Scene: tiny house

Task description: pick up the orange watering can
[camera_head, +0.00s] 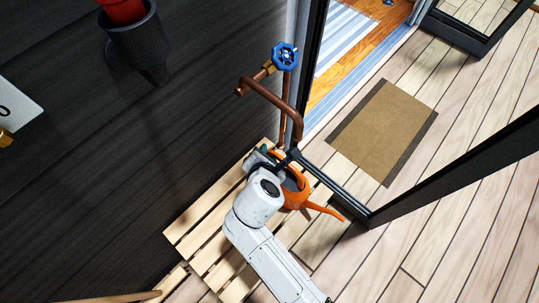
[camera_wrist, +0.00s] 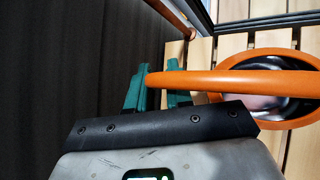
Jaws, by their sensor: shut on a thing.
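The orange watering can (camera_head: 295,192) is at the wooden slatted platform, below the copper pipe, with its spout toward the lower right. In the wrist view its round open top (camera_wrist: 290,122) is at the right and its handle runs left from there. My gripper (camera_wrist: 158,72) has green fingers, one on each side of the handle's left end, and is shut on it. In the head view my arm covers part of the can and most of the gripper. Whether the can's base touches the slats is hidden.
A copper pipe (camera_head: 272,97) with a blue valve wheel (camera_head: 284,56) rises close beside the can. A dark wall (camera_head: 120,170) stands at the left, with a dark pot holder (camera_head: 138,45) on it. The glass door's dark frame (camera_head: 460,160) is at the right. A doormat (camera_head: 385,130) lies on the deck.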

